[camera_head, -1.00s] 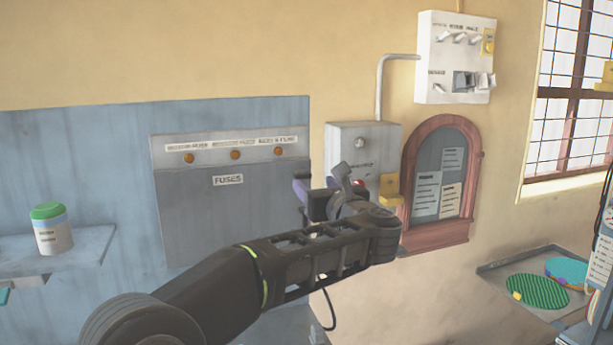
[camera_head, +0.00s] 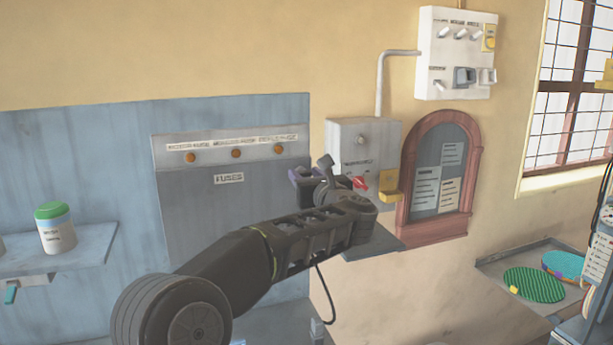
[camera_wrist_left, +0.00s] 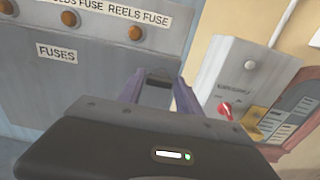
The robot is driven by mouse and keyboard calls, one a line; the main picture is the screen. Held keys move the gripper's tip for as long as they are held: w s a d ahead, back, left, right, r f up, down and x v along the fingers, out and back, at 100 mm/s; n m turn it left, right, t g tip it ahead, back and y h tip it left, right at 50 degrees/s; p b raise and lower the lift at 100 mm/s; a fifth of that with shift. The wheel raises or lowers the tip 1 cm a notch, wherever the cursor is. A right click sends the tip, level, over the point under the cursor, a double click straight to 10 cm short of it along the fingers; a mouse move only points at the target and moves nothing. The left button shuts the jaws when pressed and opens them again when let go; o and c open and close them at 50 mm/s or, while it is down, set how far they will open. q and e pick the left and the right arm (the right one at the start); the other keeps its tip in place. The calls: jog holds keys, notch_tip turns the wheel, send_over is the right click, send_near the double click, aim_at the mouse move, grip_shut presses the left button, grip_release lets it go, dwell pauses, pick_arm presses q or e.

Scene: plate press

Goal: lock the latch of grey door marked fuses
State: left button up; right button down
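The grey door marked FUSES (camera_head: 215,215) hangs closed-looking on the blue wall panel, and its upper right part also shows in the left wrist view (camera_wrist_left: 100,75). My left gripper (camera_head: 308,177) is at the door's right edge, in front of the wall. In the left wrist view its two purple fingers (camera_wrist_left: 172,84) stand apart, with their tips close to that edge. I see nothing clearly held between them. The latch cannot be made out; the fingers and arm cover the right edge. My right gripper is not in view.
A grey box (camera_head: 345,133) with a red knob (camera_head: 360,182) is just right of the gripper, beside a yellow piece (camera_head: 390,184) and an arched red-framed board (camera_head: 408,165). A shelf (camera_head: 92,246) with a green-lidded jar (camera_head: 55,230) is at left.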

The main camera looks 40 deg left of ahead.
pick_arm(q)
grip_shut()
dwell(0.5)
jog(key=m+b, duration=0.1)
jog(key=m, duration=0.2)
jog(key=shift+m, duration=0.3)
jog(key=m, duration=0.3)
jog(key=shift+w+d, duration=0.1)
jog(key=m+p, duration=0.2)
jog(key=m, duration=0.4)
jog(key=shift+w, duration=0.1)
jog(key=m+p, duration=0.2)
jog(key=m, duration=0.3)
jog(key=shift+f, duration=0.2)
jog(key=shift+m, duration=0.3)
